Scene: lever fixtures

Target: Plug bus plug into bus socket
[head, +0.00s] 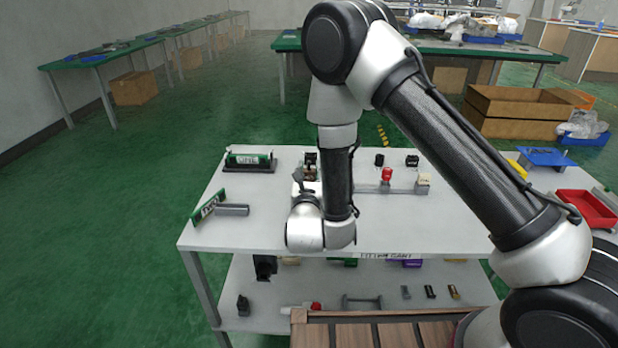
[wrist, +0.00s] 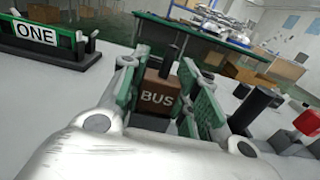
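A brown block (wrist: 158,97) marked BUS, with a dark upright post on top, stands between my gripper's green-padded fingers in the wrist view. I cannot tell whether it is the bus plug or the bus socket. My gripper (wrist: 160,80) has one finger on each side of the block. The fingers are apart, but I cannot tell whether the pads press on it. In the head view my gripper (head: 305,184) is low over the table, mostly hidden by my wrist, with a brown part (head: 310,173) just behind it. A second BUS part cannot be made out.
A stand with a ONE sign (wrist: 35,34) is at the left, also in the head view (head: 249,161). A grey cylinder with a green sign (head: 220,209) lies nearer. A red-topped fixture (head: 387,175) and small black blocks are right. The front tabletop (head: 430,232) is clear.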

